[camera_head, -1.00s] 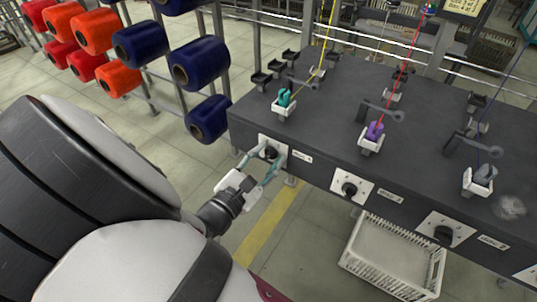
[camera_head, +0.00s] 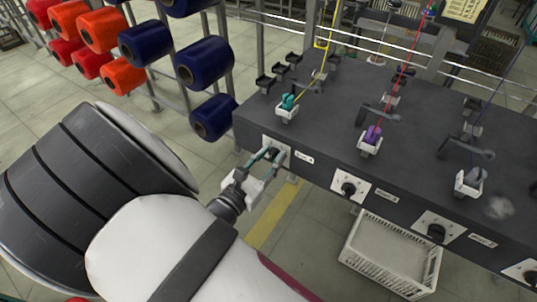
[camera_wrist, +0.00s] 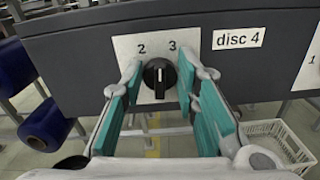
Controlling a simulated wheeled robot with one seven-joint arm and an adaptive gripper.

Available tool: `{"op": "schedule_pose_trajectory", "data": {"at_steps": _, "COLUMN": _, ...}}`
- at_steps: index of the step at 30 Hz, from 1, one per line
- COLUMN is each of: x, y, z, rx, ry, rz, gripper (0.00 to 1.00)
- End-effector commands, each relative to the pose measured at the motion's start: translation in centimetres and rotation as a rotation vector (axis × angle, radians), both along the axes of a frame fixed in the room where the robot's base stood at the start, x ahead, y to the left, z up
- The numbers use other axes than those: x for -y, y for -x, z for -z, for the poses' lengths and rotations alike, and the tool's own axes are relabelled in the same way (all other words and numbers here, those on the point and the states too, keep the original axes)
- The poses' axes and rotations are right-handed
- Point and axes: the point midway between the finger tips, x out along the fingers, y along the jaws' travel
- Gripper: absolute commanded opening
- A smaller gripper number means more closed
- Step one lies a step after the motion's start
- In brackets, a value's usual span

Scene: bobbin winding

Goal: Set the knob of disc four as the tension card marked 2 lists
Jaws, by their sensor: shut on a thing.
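The black knob of disc four (camera_wrist: 158,76) sits on a white dial plate labelled "disc 4", with "2" and "3" legible above it. Its white pointer mark points about straight up, between the two numbers. Other dial marks are hidden by my fingers. My gripper (camera_wrist: 160,82) has its teal-padded fingers on either side of the knob and is shut on it. In the head view my gripper (camera_head: 265,157) is at the leftmost dial on the front of the dark bench. A pale card (camera_head: 466,8) hangs at the top right; its writing is too small to read.
More knobs (camera_head: 348,188) on white plates line the bench front to the right. Thread discs with teal, purple and grey parts stand on the bench top (camera_head: 330,120). A white crate (camera_head: 392,255) is below. Navy spools (camera_head: 212,118) hang close left of the bench.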

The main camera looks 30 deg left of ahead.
Motion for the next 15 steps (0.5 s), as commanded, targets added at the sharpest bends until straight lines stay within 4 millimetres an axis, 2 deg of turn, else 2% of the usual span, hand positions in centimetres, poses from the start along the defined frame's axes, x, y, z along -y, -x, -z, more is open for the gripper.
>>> {"op": "schedule_pose_trajectory", "data": {"at_steps": 15, "x": -0.30, "y": 0.13, "z": 0.00, "rx": -0.037, "ry": 0.443, "rz": -0.001, "gripper": 0.00}}
